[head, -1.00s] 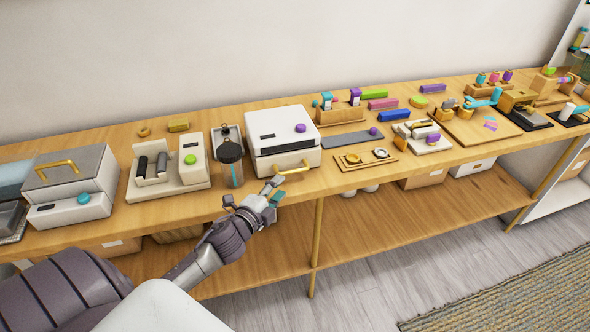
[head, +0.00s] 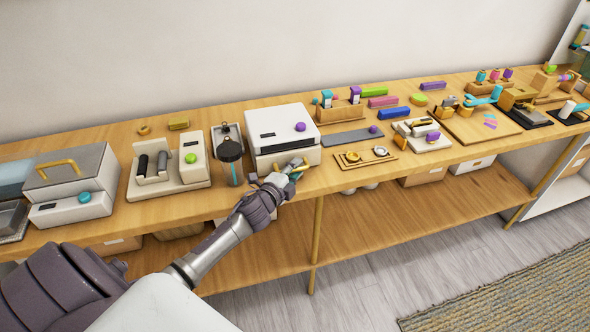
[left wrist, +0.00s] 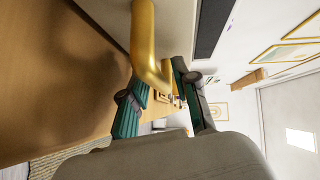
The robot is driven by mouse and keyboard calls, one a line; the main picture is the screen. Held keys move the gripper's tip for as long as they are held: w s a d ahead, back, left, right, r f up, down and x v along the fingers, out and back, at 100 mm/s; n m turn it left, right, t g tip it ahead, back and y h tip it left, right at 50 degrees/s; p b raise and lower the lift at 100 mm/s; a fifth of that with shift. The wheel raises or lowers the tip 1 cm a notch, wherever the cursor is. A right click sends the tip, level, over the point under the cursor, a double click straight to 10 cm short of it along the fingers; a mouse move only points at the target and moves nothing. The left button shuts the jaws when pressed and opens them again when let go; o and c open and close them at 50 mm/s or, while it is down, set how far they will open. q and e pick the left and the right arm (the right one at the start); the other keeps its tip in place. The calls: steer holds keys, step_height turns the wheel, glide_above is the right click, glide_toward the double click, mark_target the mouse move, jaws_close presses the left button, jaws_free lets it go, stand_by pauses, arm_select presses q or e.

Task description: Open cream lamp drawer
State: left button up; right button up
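I cannot tell whether the fingers touch the handle. The drawer front looks closed. My right gripper is not in view.
A dark-lidded canister (head: 231,160) stands just left of the unit. A grey mat (head: 345,140) and a wooden tray with round gold pieces (head: 365,157) lie to the right. The table's front edge and the open floor are in front.

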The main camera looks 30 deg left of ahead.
arm_select(q)
jaws_close()
steer(key=s+d+p, duration=0.1)
steer(key=s+d, duration=0.6)
steer(key=d, duration=0.1)
steer(key=shift+s+d, duration=0.25)
steer(key=shift+d, duration=0.1)
steer(key=shift+o, duration=1.7)
jaws_free()
steer(key=shift+s, duration=0.1)
steer(key=s+r, duration=0.1)
steer(key=s, duration=1)
steer(key=shift+s+d+r, duration=0.3)
steer(key=shift+d+r, duration=0.05)
steer(key=shift+d, duration=0.05)
